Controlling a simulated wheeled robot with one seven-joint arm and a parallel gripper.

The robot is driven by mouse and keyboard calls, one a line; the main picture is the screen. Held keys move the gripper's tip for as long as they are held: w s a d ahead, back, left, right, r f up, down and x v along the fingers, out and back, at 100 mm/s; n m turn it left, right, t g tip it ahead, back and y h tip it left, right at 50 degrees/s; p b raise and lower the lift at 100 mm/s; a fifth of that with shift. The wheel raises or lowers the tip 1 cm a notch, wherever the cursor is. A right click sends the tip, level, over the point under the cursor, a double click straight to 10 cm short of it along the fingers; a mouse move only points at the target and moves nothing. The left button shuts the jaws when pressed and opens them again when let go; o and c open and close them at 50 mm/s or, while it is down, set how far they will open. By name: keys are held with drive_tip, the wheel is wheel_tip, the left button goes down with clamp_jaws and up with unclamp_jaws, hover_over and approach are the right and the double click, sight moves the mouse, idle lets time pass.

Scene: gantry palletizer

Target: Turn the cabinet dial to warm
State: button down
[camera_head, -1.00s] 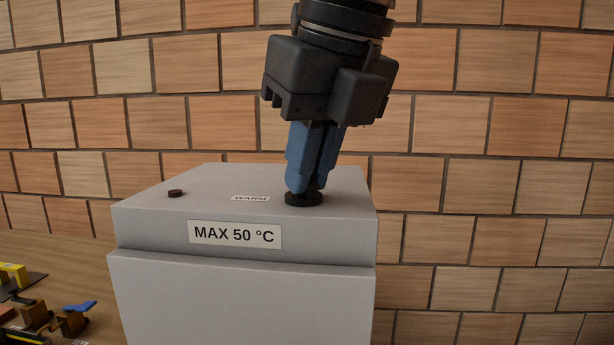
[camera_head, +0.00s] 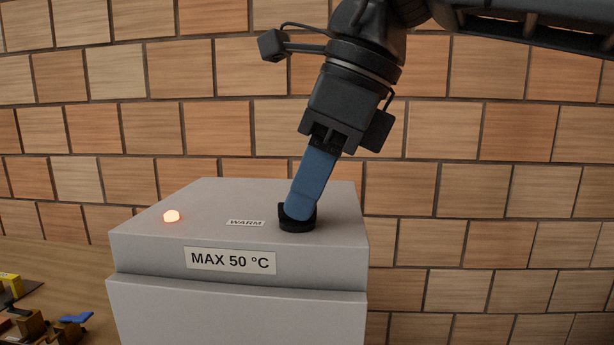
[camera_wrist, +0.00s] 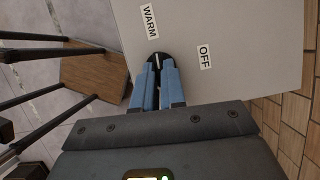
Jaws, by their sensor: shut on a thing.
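The grey cabinet (camera_head: 230,310) stands in front of the tiled wall, with a "MAX 50 °C" label (camera_head: 230,261) on its front. A black dial (camera_head: 297,224) sits on its top, beside the WARM label (camera_head: 245,223). My gripper (camera_head: 300,212) comes down tilted, its blue fingers shut on the dial. In the wrist view the dial (camera_wrist: 155,59) shows between the fingertips, its pale mark toward the WARM label (camera_wrist: 149,21). The OFF label (camera_wrist: 204,57) lies to the right.
Several small blocks and a blue piece (camera_head: 75,319) lie on a wooden surface at the lower left. The tiled wall (camera_head: 480,200) is behind the cabinet. Wooden furniture with dark bars (camera_wrist: 95,75) shows left in the wrist view.

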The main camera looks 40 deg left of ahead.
drive_tip(key=shift+w+n, duration=0.1)
drive_tip(key=shift+n, duration=0.4)
drive_tip(key=c, duration=1.2)
unclamp_jaws()
drive_tip(key=v, duration=0.7)
drive_tip(key=shift+r+b, duration=0.35)
drive_tip(key=shift+b, duration=0.05)
drive_tip(key=shift+w, duration=0.1)
